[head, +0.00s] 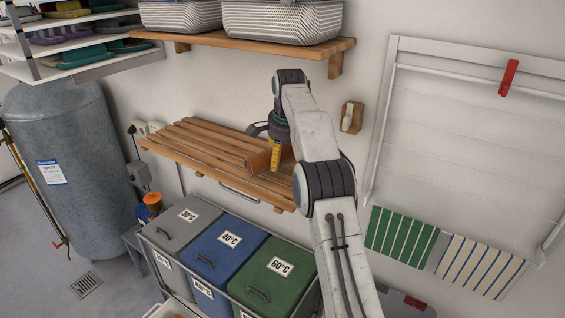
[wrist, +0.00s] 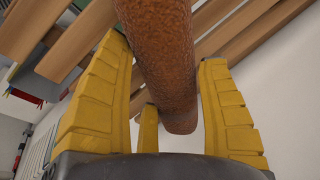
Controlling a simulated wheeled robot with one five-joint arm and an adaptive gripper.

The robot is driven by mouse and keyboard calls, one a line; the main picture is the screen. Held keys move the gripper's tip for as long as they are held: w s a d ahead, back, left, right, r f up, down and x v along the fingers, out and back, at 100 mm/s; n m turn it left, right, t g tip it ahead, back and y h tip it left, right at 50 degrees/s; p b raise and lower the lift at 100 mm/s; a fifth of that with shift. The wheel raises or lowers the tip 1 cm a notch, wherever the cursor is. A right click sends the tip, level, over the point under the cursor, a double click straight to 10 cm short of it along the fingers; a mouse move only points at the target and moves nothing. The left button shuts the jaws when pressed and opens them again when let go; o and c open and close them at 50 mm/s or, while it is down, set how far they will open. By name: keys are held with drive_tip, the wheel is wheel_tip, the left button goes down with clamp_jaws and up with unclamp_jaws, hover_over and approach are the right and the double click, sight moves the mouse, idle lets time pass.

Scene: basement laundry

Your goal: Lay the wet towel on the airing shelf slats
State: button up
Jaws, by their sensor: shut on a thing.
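The wet towel (head: 257,162) is a rust-orange roll at the right part of the airing shelf slats (head: 195,142). My gripper (head: 276,158) is shut on it, with yellow fingers pointing down in the head view. In the wrist view the towel (wrist: 165,50) runs between the fingers of my gripper (wrist: 168,62), with wooden slats (wrist: 90,30) beyond it. I cannot tell whether the towel rests on the slats or hangs just above them. My arm hides part of the shelf's right end.
An upper wooden shelf (head: 240,40) holds white baskets (head: 280,22) above. Grey, blue (head: 222,247) and green (head: 270,270) lidded bins stand below the slats. A grey tank (head: 60,150) is at left. A small wooden wall box (head: 352,117) is right of my wrist. The slats' left part is bare.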

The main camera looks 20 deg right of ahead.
sight(283, 156)
drive_tip(key=shift+f, duration=1.45)
drive_tip(key=shift+f, duration=0.1)
drive_tip(key=o, duration=1.2)
